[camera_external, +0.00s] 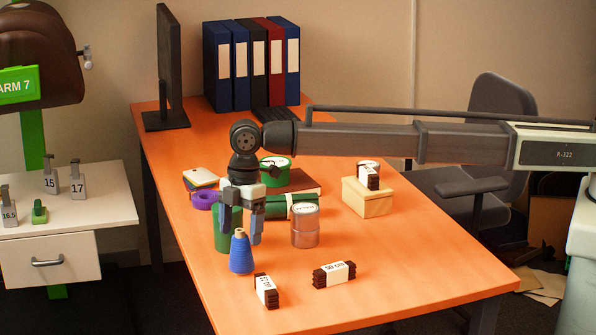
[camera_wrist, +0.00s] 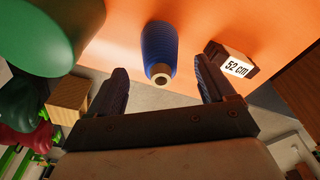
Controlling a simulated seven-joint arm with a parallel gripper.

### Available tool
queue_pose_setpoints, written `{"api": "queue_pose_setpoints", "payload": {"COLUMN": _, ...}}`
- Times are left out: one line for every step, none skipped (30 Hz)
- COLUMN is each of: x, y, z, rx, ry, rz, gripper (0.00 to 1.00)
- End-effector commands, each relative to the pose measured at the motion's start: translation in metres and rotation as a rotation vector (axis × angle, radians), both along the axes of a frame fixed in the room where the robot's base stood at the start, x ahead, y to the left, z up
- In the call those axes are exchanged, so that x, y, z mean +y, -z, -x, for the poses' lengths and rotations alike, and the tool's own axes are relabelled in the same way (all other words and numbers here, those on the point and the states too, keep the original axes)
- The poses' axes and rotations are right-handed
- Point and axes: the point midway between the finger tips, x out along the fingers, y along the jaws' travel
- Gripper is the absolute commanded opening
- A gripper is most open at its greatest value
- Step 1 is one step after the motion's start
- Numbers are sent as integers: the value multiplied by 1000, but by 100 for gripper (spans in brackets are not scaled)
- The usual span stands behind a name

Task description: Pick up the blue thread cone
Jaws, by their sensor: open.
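The blue thread cone (camera_external: 241,254) stands upright on the orange table, near its left front edge in the external view. Its pale tip points up. My gripper (camera_external: 241,238) is above and just behind the cone, pointing down, with its fingers spread. In the wrist view the cone (camera_wrist: 160,52) lies ahead of my gripper (camera_wrist: 163,88), roughly centred between the two open fingertips. The cone's tip faces the wrist camera. Nothing is held between the fingers.
A green cylinder (camera_external: 222,236) stands close behind the cone. Dark banded bundles (camera_external: 266,291) and (camera_external: 334,274) lie in front. A yellow box (camera_external: 367,198) is farther right. The right front of the orange table (camera_external: 420,275) is clear.

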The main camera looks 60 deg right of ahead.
Motion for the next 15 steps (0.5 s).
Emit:
{"api": "queue_pose_setpoints", "payload": {"x": 0, "y": 2, "z": 0, "rx": 0, "ry": 0, "rz": 0, "gripper": 83}}
{"api": "queue_pose_setpoints", "payload": {"x": 0, "y": 4, "z": 0, "rx": 0, "ry": 0, "rz": 0, "gripper": 83}}
{"api": "queue_pose_setpoints", "payload": {"x": 1, "y": 6, "z": 0, "rx": 1, "ry": 0, "rz": 1, "gripper": 83}}
{"api": "queue_pose_setpoints", "payload": {"x": 1, "y": 9, "z": 0, "rx": 1, "ry": 0, "rz": 1, "gripper": 83}}
{"api": "queue_pose_setpoints", "payload": {"x": 1, "y": 13, "z": 0, "rx": 1, "ry": 0, "rz": 1, "gripper": 83}}
{"api": "queue_pose_setpoints", "payload": {"x": 2, "y": 17, "z": 0, "rx": 1, "ry": 0, "rz": 1, "gripper": 83}}
{"api": "queue_pose_setpoints", "payload": {"x": 2, "y": 21, "z": 0, "rx": 1, "ry": 0, "rz": 1, "gripper": 83}}
{"api": "queue_pose_setpoints", "payload": {"x": 3, "y": 25, "z": 0, "rx": 1, "ry": 0, "rz": 1, "gripper": 83}}
{"api": "queue_pose_setpoints", "payload": {"x": 3, "y": 31, "z": 0, "rx": 1, "ry": 0, "rz": 1, "gripper": 83}}
{"api": "queue_pose_setpoints", "payload": {"x": 4, "y": 35, "z": 0, "rx": 1, "ry": 0, "rz": 1, "gripper": 83}}
{"api": "queue_pose_setpoints", "payload": {"x": 4, "y": 38, "z": 0, "rx": 1, "ry": 0, "rz": 1, "gripper": 83}}
{"api": "queue_pose_setpoints", "payload": {"x": 5, "y": 43, "z": 0, "rx": 1, "ry": 0, "rz": 1, "gripper": 83}}
{"api": "queue_pose_setpoints", "payload": {"x": 5, "y": 46, "z": 0, "rx": 1, "ry": 0, "rz": 1, "gripper": 83}}
{"api": "queue_pose_setpoints", "payload": {"x": 5, "y": 49, "z": 0, "rx": 0, "ry": 0, "rz": 1, "gripper": 83}}
{"api": "queue_pose_setpoints", "payload": {"x": 6, "y": 51, "z": 0, "rx": 0, "ry": 0, "rz": 0, "gripper": 83}}
